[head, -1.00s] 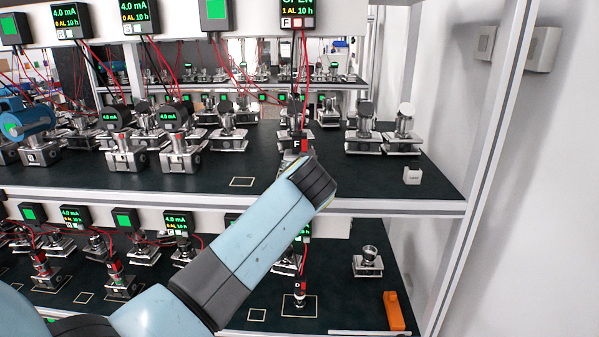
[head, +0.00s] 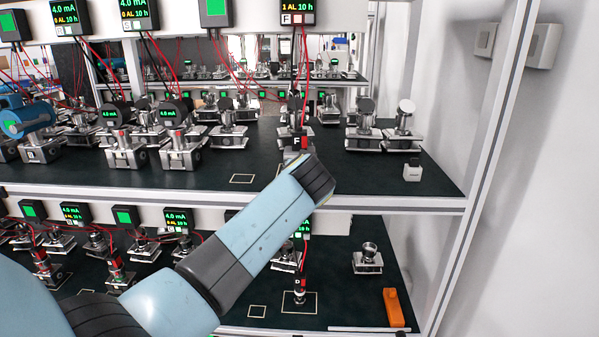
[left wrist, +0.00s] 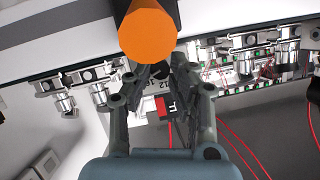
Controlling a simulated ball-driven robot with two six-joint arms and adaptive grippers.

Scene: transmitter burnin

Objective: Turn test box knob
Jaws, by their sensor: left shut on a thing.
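The station marked F shows a display box (head: 297,12) on the upper rail. Below it on the shelf is a red and black F label (head: 300,141). In the left wrist view the F label (left wrist: 166,107) lies just below my left gripper (left wrist: 160,72). The fingers are closed around a small dark knob (left wrist: 157,72) with the digits 12 beside it. The knob is mostly hidden by the fingers. In the head view my left arm hides its gripper. My right gripper is not in view.
Silver transmitters (head: 182,143) stand in a row on the upper dark shelf (head: 340,178), with red cables hanging near them. A small white block (head: 412,172) is at the right. An orange object (head: 394,309) lies on the lower shelf. A frame post (head: 490,150) bounds the right.

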